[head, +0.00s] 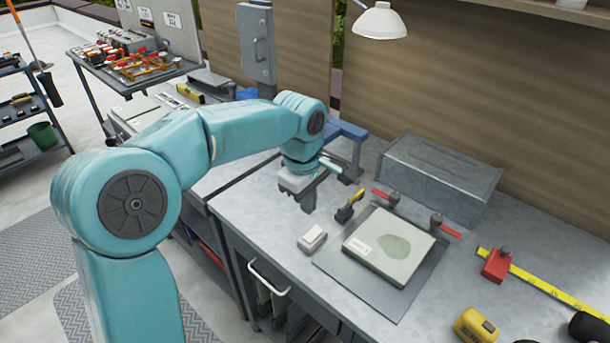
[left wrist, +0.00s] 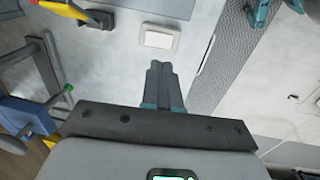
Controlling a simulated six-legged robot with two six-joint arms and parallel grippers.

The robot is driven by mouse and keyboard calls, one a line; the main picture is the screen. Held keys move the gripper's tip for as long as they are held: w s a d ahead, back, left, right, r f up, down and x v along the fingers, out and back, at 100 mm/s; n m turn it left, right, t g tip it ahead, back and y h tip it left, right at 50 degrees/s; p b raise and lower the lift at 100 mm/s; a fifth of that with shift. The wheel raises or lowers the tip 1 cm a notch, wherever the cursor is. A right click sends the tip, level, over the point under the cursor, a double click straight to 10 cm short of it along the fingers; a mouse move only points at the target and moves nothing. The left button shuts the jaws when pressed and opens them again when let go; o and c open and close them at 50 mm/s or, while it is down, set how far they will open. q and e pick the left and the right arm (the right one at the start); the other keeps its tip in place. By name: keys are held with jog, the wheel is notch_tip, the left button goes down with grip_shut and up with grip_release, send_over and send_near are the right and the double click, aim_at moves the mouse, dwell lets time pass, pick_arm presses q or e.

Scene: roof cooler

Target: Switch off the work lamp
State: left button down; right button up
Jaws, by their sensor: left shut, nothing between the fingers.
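The work lamp (head: 381,21) has a white shade on a thin arm and hangs at the top of the head view; I cannot tell whether it is lit. A small white switch box (head: 312,238) lies on the grey bench, left of a pad with a flat pale slab. In the left wrist view the switch (left wrist: 159,38) shows its light rocker face beyond the fingertips. My left gripper (head: 308,203) points down over the bench, behind the switch and apart from it. Its fingers (left wrist: 158,75) are shut and empty. My right gripper is not in view.
A flat slab (head: 388,246) lies on a dark mat. Bare bench surrounds the switch.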

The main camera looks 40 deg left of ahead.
pick_arm(q)
notch_tip(320, 180, up, 8)
jog(key=shift+s+f+p, duration=0.25)
jog(key=shift+s+p, duration=0.2)
